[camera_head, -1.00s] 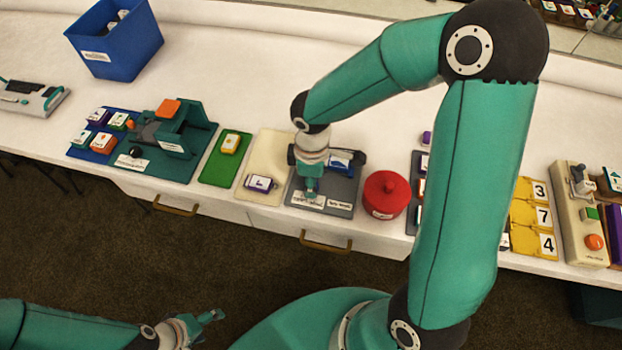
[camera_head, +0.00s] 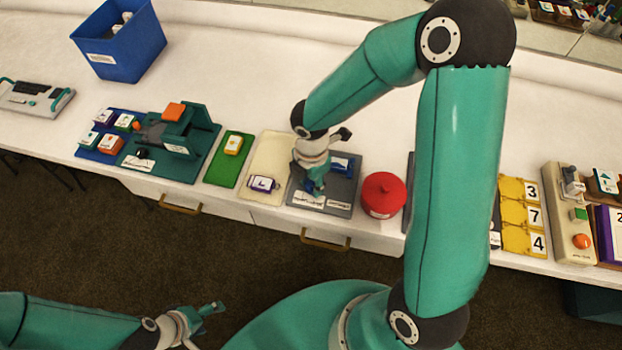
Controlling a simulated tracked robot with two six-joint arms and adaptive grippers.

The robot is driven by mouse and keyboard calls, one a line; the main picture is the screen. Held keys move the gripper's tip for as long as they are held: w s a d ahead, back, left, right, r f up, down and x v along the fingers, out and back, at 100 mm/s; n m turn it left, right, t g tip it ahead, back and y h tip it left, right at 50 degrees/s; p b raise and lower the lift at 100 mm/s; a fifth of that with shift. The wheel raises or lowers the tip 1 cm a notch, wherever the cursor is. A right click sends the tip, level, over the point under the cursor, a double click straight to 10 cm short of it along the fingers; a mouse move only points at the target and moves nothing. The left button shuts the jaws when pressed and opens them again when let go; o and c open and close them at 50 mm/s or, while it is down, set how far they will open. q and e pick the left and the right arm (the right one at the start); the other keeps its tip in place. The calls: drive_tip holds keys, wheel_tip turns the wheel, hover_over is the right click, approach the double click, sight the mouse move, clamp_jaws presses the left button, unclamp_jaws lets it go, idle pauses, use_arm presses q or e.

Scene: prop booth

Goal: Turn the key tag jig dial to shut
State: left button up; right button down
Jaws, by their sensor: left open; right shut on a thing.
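My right gripper (camera_head: 316,189) points down over a grey board (camera_head: 345,190) at the front edge of the table. It is shut on the key tag jig dial, which the fingers and wrist hide. White label plates (camera_head: 309,199) lie along the board's front edge, too small to read surely. A blue piece with a white face (camera_head: 342,164) sits at the back of the board. My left gripper (camera_head: 214,310) is open and empty, low in front of the table, well away from the board.
A red lidded pot (camera_head: 383,195) stands close to the right of the board. A cream mat (camera_head: 268,160) with a purple tagged piece (camera_head: 263,183) lies to its left. Further left are a green mat (camera_head: 225,172) and a teal fixture (camera_head: 196,140).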

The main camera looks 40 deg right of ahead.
sight(311, 184)
drive_tip(key=shift+w+r+n, duration=0.1)
drive_tip(key=shift+n, duration=0.4)
drive_tip(key=c, duration=0.8)
unclamp_jaws()
wheel_tip(311, 184, up, 12)
idle(0.4)
